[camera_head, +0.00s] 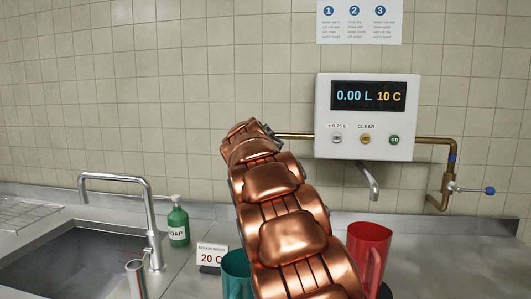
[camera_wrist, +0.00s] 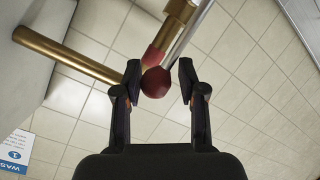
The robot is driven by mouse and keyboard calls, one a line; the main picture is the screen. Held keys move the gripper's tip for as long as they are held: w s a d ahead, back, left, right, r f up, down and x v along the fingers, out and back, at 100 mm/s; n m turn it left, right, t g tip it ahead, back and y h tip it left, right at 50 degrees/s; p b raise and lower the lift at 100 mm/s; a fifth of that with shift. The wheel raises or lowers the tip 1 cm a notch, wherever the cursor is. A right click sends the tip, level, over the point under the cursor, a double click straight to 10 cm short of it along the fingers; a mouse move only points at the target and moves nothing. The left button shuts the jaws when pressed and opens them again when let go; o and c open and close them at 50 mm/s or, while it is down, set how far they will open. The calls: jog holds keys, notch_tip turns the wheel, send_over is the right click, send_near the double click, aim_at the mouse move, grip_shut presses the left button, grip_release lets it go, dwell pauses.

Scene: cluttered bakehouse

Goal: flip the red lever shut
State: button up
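The red lever's round dark red knob (camera_wrist: 156,82) is in the wrist view, at the end of a silver rod (camera_wrist: 190,34). The knob lies between the two fingertips of my gripper (camera_wrist: 160,78), which stand apart. The left fingertip is close to the knob or touching it; a gap shows at the right one. A red band (camera_wrist: 152,57) marks the brass pipe (camera_wrist: 70,54) behind. In the head view my copper arm ends by the brass pipe (camera_head: 295,136) left of the water dispenser (camera_head: 367,117). There the arm hides the red lever.
A blue-tipped lever (camera_head: 476,190) sits on the right pipe. The dispenser's spout (camera_head: 370,180) hangs between. A red jug (camera_head: 368,246) and a teal jug (camera_head: 235,273) stand near my arm, with a 20 C sign (camera_head: 211,256). A soap bottle (camera_head: 178,222), tap (camera_head: 148,215) and sink (camera_head: 75,265) are left.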

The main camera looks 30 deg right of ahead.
jog(key=shift+o, duration=0.7)
jog(key=shift+r, duration=0.1)
jog(key=shift+s, duration=0.15)
jog(key=shift+s+a+r, duration=0.25)
jog(key=shift+s+a, duration=0.05)
jog(key=shift+a, duration=0.05)
jog(key=v, duration=1)
jog(key=shift+s+a, duration=0.3)
jog(key=shift+s, duration=0.05)
jog(key=shift+a, duration=0.1)
